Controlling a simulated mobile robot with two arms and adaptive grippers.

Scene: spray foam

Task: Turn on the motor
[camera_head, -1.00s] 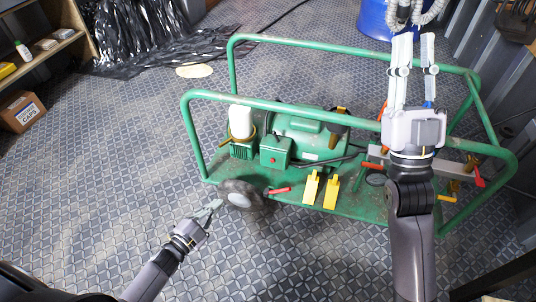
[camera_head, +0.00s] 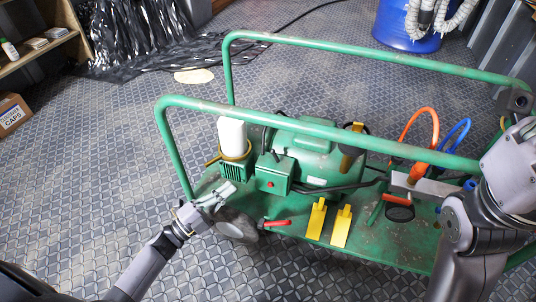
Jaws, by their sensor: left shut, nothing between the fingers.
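The green motor unit (camera_head: 305,160) sits on a green wheeled cart (camera_head: 375,240). A small green control box (camera_head: 273,172) is on its front, with a red button (camera_head: 271,184) on the face and a dark knob (camera_head: 276,155) on top. My left gripper (camera_head: 226,190) is shut and empty, just left of the control box, near the cart's left edge and above the wheel (camera_head: 238,225). I cannot tell whether it touches the cart.
The cart's green tube rails (camera_head: 300,128) run above and in front of the motor. Two yellow pedals (camera_head: 316,219) and a red handle (camera_head: 276,222) are at the cart's front. Orange (camera_head: 434,125) and blue hoses rise at right. The floor (camera_head: 80,190) at left is clear.

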